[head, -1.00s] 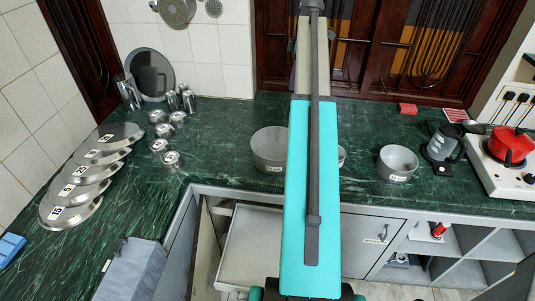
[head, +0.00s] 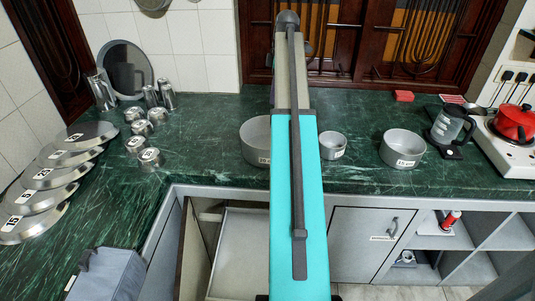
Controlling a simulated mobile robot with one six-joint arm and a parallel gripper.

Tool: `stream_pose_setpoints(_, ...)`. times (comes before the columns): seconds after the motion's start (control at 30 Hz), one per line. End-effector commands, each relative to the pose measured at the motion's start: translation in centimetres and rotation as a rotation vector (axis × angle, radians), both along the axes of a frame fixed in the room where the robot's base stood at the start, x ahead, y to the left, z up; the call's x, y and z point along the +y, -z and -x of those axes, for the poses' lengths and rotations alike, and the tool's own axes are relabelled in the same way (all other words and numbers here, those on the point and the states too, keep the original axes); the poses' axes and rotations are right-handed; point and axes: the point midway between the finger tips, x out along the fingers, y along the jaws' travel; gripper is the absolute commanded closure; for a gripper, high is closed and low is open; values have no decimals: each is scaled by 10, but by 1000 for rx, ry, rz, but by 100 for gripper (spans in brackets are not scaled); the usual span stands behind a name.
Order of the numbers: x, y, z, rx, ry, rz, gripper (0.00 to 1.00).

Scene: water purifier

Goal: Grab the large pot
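Three grey, open-topped pots with white labels stand upright on the green counter in the head view. The pot that looks largest (head: 256,139) is left of my arm, and its right side is hidden behind the arm. A small pot (head: 332,146) stands just right of my arm. A medium pot (head: 403,150) stands further right. My turquoise and grey arm reaches up the middle of the picture. My gripper does not show, so I cannot see whether it holds anything.
Several labelled metal plates or lids (head: 42,179) and metal cups (head: 143,128) are on the left of the green counter (head: 205,135). A kettle (head: 447,127) and a red pot on a stove (head: 515,122) are at the right. An open drawer (head: 238,255) juts out below.

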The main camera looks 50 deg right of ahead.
Motion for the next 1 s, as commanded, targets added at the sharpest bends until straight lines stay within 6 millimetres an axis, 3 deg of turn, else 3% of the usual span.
stream_pose_setpoints(0.1, 0, 13, 0, 0, 0, 0, 76)
stream_pose_setpoints(0.67, 0, 17, 0, 0, 0, 0, 76)
stream_pose_setpoints(1.0, 5, 54, -4, 1, 1, -1, 76)
